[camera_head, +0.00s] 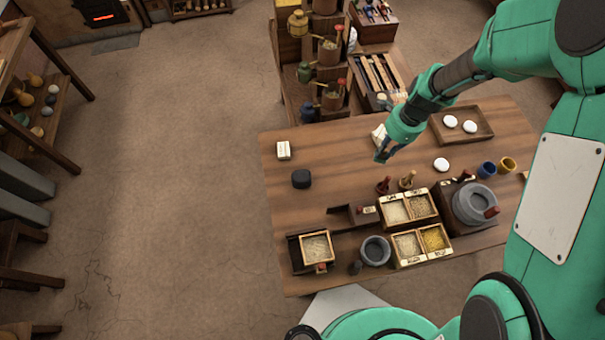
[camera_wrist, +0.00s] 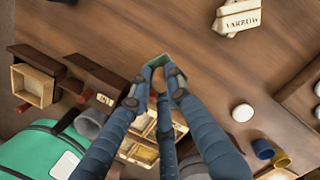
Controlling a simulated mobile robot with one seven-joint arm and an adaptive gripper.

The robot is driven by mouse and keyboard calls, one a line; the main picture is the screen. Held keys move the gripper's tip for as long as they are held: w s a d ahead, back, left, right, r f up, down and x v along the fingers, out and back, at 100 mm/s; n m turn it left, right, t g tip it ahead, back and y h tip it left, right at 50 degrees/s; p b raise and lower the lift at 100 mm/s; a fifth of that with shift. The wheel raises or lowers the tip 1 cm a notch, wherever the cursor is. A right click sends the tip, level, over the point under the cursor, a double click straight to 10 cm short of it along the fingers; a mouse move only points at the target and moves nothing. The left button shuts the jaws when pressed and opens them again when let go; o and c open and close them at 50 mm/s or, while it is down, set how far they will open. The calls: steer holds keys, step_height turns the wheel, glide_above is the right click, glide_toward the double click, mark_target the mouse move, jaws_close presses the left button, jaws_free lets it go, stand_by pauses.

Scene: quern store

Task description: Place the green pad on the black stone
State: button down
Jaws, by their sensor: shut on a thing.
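The black stone (camera_head: 301,179) is a dark rounded block standing on the left part of the wooden table. A dark shape at the top left edge of the wrist view (camera_wrist: 63,2) may be the same stone, mostly cut off. My gripper (camera_head: 383,155) is above the table, to the right of the stone and apart from it. In the wrist view its fingers (camera_wrist: 158,76) are closed on a small green pad (camera_wrist: 158,60), seen at the fingertips. In the head view the pad cannot be made out clearly.
A white block (camera_head: 284,150) stands behind the black stone; a block labelled YARROW (camera_wrist: 240,18) is behind my gripper. Grain boxes (camera_head: 408,208), a grey mortar (camera_head: 376,250) and a quern (camera_head: 474,203) fill the table front. A tray (camera_head: 485,136) holds white stones. The table between gripper and black stone is clear.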

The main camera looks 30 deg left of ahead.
steer(key=s+a+n, duration=0.3)
steer(key=s+a, duration=0.1)
steer(key=s, duration=0.9)
steer(key=s+a+n+p, duration=0.1)
steer(key=s+a+n, duration=0.1)
steer(key=s, duration=1.2)
steer(key=shift+s+a+n+h, duration=0.3)
steer(key=shift+a+n, duration=0.1)
steer(key=shift+a, duration=0.5)
steer(key=shift+w+a+r, duration=0.1)
steer(key=b, duration=0.2)
glide_above(300, 176)
steer(key=shift+w+d+f, duration=0.2)
steer(key=shift+w+f, duration=0.15)
steer(key=shift+f, duration=0.35)
steer(key=shift+f+b, duration=0.5)
steer(key=shift+f, duration=1.3)
